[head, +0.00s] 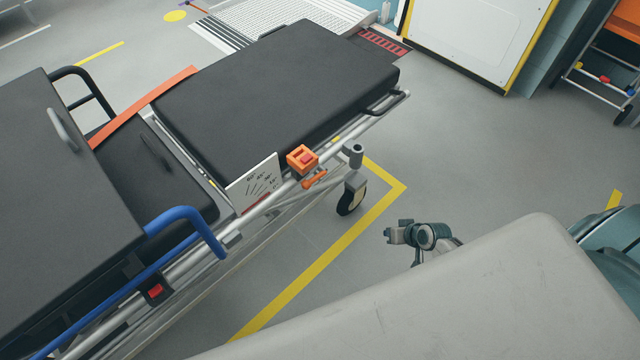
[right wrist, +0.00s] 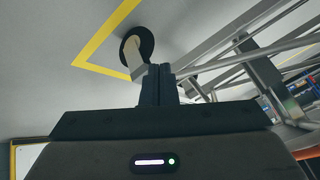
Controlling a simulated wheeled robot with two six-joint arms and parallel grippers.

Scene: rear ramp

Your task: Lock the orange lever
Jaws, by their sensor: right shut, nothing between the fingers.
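The orange lever (head: 314,179) is on the near side rail of the stretcher, just below an orange block (head: 302,159) with a red middle. It is small in the head view, and I cannot tell its locking position. My right gripper (head: 389,235) is to the right of the lever and nearer to me, over the floor, apart from the stretcher. In the right wrist view its fingers (right wrist: 159,84) are together with nothing between them. I cannot make out the lever in that view. My left gripper is out of view.
The stretcher's black mattress (head: 280,90) lies at the upper left, with a blue handle (head: 188,225) and a white angle plate (head: 254,184) along its near side. A caster wheel (head: 351,198) stands below the rail. The floor (head: 470,150) to the right is clear.

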